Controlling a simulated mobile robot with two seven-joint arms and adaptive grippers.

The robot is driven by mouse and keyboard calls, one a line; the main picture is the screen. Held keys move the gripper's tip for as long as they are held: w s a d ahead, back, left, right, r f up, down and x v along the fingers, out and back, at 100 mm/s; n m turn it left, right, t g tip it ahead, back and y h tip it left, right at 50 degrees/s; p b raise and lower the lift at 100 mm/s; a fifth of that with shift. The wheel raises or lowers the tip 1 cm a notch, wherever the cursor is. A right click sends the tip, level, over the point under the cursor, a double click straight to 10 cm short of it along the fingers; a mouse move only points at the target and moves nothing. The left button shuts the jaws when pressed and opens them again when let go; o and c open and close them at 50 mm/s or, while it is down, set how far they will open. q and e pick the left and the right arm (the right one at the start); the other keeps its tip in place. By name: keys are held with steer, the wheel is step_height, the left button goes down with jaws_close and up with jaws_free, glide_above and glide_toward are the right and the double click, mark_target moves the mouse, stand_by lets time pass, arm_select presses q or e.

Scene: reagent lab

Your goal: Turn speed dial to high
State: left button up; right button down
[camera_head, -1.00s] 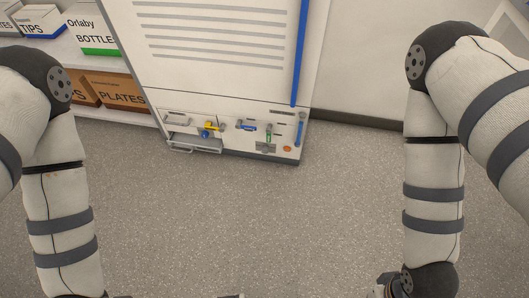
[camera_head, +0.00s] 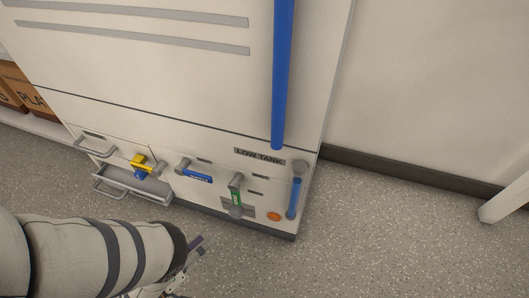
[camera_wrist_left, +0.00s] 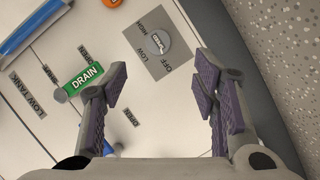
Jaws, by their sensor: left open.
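The round grey speed dial (camera_wrist_left: 145,37) sits on a grey square plate with OFF, LOW and HIGH labels. In the wrist view it lies ahead of my left gripper (camera_wrist_left: 162,78), whose purple-padded fingers are open, apart and empty. The dial also shows in the head view (camera_head: 236,212) low on the white cabinet front, under the green drain handle. I cannot tell clearly which label the dial points to. My left gripper (camera_head: 192,252) is in front of the cabinet, low and left of the dial. My right gripper is out of view.
The green DRAIN handle (camera_wrist_left: 85,80) is close to the left finger. An orange button (camera_head: 274,216) and a blue handle (camera_head: 293,197) are right of the dial. A blue-handled valve (camera_head: 195,174), yellow valve (camera_head: 142,162) and open drawer (camera_head: 135,183) are left.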

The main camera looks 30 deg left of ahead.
mark_target(233, 215)
arm_select(q)
steer(key=b+x, duration=0.3)
steer(key=x, duration=0.7)
steer(key=shift+w, duration=0.6)
steer(key=c, duration=1.2)
